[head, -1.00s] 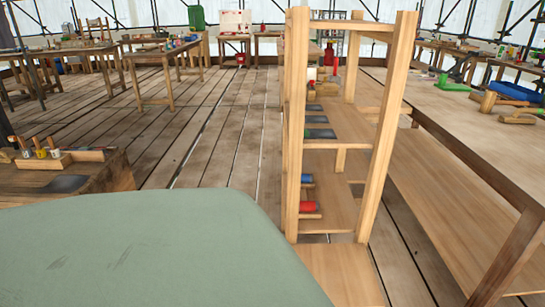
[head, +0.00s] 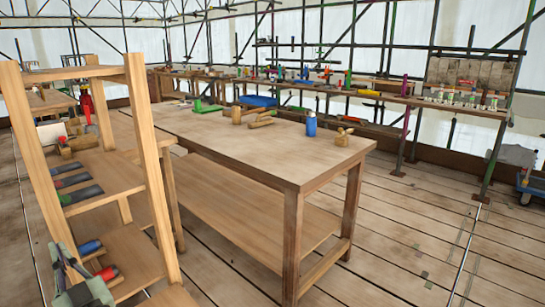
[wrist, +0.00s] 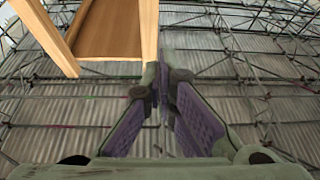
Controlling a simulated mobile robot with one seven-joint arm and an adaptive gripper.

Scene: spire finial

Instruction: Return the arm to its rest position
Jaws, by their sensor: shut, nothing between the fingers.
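My gripper (wrist: 165,78) shows in the wrist view with its two purple-padded fingers closed at the tips and nothing between them. Part of my grey-green arm end (head: 82,290) shows at the lower left corner of the head view, in front of the lower shelf of the wooden rack. The rest of my arm is out of the head view.
An open wooden rack (head: 150,150) with several tools stands close at the left; wooden framing (wrist: 148,25) also shows in the wrist view. A long workbench (head: 300,165) holds a blue bottle (head: 311,124) and wooden tools. The plank floor (head: 430,230) at the right is mostly clear.

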